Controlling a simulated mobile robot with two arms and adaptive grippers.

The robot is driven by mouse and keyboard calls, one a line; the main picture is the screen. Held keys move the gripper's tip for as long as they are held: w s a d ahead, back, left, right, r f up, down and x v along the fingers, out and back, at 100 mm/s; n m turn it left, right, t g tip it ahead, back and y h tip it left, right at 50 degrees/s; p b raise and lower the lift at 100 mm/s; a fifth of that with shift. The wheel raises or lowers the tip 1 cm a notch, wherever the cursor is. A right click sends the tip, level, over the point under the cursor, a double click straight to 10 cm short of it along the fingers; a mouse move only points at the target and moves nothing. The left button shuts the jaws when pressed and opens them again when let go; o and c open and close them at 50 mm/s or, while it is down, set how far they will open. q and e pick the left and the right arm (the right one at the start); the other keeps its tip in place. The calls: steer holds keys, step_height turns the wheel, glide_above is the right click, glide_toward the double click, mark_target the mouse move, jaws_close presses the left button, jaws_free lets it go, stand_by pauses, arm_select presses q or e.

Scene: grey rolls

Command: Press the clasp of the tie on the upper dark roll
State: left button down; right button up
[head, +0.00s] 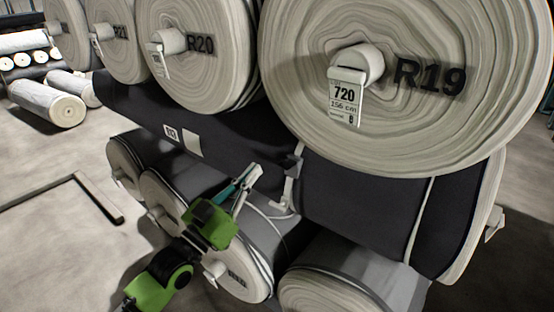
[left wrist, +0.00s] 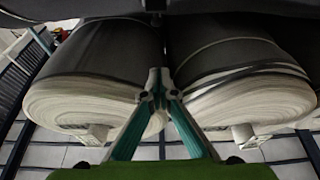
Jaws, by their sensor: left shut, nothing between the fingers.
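The upper dark roll (head: 345,200) lies across the middle of the head view, under the big grey rolls. A pale strap with a small light bracket-like piece (head: 291,180), which looks like the tie's clasp, shows at its middle; its details are too small to tell. My left gripper (head: 256,170), green with teal and light fingers, is shut and empty, in the picture just left of that piece, apparently apart from it. In the left wrist view the shut fingertips (left wrist: 159,78) point at the gap between two rolls; the clasp cannot be made out there. My right gripper is not in view.
Big grey rolls R19 (head: 430,125), R20 (head: 205,75) and R21 (head: 118,50) overhang from above. Smaller rolls lie below, one at the bottom (head: 335,292). A second pale band (head: 420,220) circles the dark roll near its right end. Open floor (head: 50,160) is at left.

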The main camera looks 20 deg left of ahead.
arm_select(q)
steer(key=p+x, duration=0.4)
steer(key=x, duration=0.5)
steer(key=f, duration=0.2)
steer(key=w+f+p, duration=0.1)
steer(key=shift+d+f, duration=0.2)
steer(key=shift+f, duration=0.2)
